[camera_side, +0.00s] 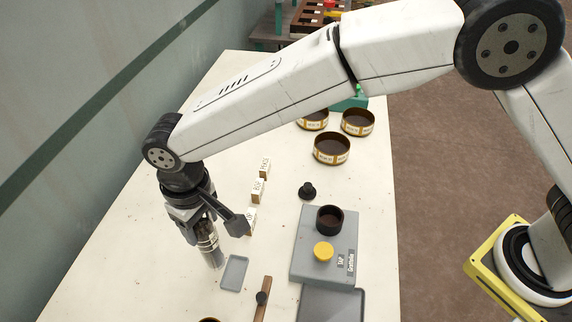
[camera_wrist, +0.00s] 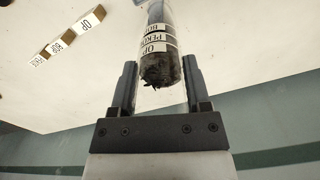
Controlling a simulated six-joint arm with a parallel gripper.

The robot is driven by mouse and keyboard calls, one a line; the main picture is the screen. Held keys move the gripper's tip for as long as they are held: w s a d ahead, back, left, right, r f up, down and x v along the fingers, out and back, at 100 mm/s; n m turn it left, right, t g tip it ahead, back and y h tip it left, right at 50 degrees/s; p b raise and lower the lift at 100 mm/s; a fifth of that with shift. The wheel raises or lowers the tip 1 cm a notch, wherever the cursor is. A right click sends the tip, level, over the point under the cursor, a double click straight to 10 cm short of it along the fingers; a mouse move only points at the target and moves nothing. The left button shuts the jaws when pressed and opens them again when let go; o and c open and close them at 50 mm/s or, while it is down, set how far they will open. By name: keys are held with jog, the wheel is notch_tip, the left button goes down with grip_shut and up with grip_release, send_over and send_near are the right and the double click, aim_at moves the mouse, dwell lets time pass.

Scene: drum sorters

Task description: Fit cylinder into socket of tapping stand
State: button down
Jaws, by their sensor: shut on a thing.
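The cylinder (camera_side: 213,256) is clear, with a banded white label. In the wrist view the cylinder (camera_wrist: 157,42) shows a dark, crumbly end and printed label between the two fingers. My gripper (camera_side: 207,236) is shut on it and points down at the left of the table. The side view does not clearly show whether the lower end touches the table. The tapping stand (camera_side: 305,262) is a grey block to the right, apart from the gripper. Its socket (camera_side: 329,226) is an upright black ring with an open top, behind a yellow button (camera_side: 323,252).
A small grey tray (camera_side: 234,272) lies between gripper and stand. Label blocks (camera_side: 258,190) stand behind it, partly near my gripper. A black knobbed piece (camera_side: 307,191) sits behind the stand. Round sieves (camera_side: 332,149) are farther back. A wooden-handled tool (camera_side: 262,298) lies in front.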

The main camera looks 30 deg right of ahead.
jog(key=shift+w+a+f, duration=0.15)
jog(key=shift+w+f, duration=0.05)
jog(key=shift+f, duration=0.05)
jog(key=shift+w+a+f, duration=0.15)
jog(key=shift+w+f, duration=0.05)
jog(key=shift+f, duration=1.75)
jog(key=shift+c, duration=0.3)
grip_release()
notch_tip(320, 180, up, 12)
